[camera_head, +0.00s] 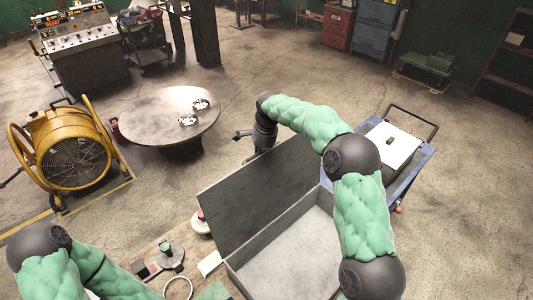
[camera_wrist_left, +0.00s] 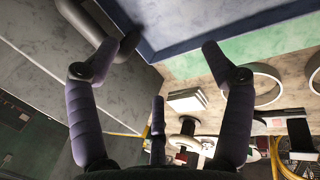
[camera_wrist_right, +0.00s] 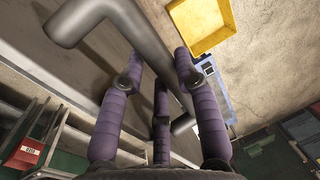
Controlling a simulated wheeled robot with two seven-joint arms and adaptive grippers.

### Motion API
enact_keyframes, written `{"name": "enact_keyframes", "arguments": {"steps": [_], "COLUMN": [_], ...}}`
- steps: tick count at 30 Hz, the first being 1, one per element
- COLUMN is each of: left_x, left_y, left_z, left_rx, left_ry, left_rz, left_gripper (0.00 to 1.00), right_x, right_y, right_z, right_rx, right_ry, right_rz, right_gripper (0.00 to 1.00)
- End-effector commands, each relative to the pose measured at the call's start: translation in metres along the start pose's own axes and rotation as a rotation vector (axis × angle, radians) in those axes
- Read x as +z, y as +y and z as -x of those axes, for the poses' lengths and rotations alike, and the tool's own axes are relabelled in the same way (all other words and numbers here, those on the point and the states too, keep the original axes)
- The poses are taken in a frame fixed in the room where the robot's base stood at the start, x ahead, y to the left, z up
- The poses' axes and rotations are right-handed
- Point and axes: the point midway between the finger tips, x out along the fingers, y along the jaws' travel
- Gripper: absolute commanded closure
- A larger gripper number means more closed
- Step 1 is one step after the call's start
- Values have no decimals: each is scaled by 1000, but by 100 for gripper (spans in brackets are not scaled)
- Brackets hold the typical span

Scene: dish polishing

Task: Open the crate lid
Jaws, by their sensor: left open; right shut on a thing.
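The grey crate (camera_head: 262,243) stands open at lower centre of the head view, and its pale inside shows. Its flat grey lid (camera_head: 258,192) is raised, standing steeply up on the crate's left side. My right arm reaches over the crate, and its gripper (camera_head: 242,134) is beyond the lid's far end. In the right wrist view, that gripper (camera_wrist_right: 157,55) is shut on a bent grey handle (camera_wrist_right: 150,48). My left gripper (camera_wrist_left: 165,48) is open and empty; a dark bent bar (camera_wrist_left: 128,43) shows by its left finger. The left gripper is out of the head view.
A workbench (camera_head: 145,248) with a ring (camera_head: 178,288) and small tools lies left of the crate. A round table (camera_head: 150,115) and a yellow fan (camera_head: 70,150) stand farther left. A blue cart (camera_head: 412,165) is right of the crate. Open floor lies beyond.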

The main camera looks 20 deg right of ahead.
Motion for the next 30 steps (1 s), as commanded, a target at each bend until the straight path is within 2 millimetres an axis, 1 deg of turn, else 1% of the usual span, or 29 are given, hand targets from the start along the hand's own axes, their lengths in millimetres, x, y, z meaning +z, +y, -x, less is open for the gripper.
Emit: {"name": "enact_keyframes", "arguments": {"steps": [1, 3, 7, 8, 9, 14, 17, 20, 30], "left_x": [0, 0, 0, 0, 0, 0, 0, 0, 0], "left_y": [1, 2, 2, 1, 1, 1, 2, 2, 2], "left_z": [4, 7, 4, 4, 4, 4, 4, 4, 4], "left_rx": [0, 0, 0, 0, 0, 0, 0, 0, 0], "left_ry": [0, 0, 0, 0, 0, 0, 0, 0, 0], "left_rz": [0, 0, 0, 0, 0, 0, 0, 0, 0], "left_gripper": [19, 19, 19, 19, 19, 19, 19, 19, 19], "right_x": [0, -1, -2, -2, -2, -3, -3, -4, -1], "right_y": [-9, -15, -13, -13, -13, -14, -15, -16, -14], "right_z": [1, -1, 1, 1, 1, 3, 9, 21, 82], "right_rx": [1, 18, 11, 11, 10, 7, 4, 2, 16], "right_ry": [3, 4, 5, 6, 6, 7, 9, 10, 4], "right_rz": [2, 1, -1, 0, -1, -1, -1, -1, 0], "right_gripper": [100, 100, 100, 65, 55, 55, 55, 55, 55]}}
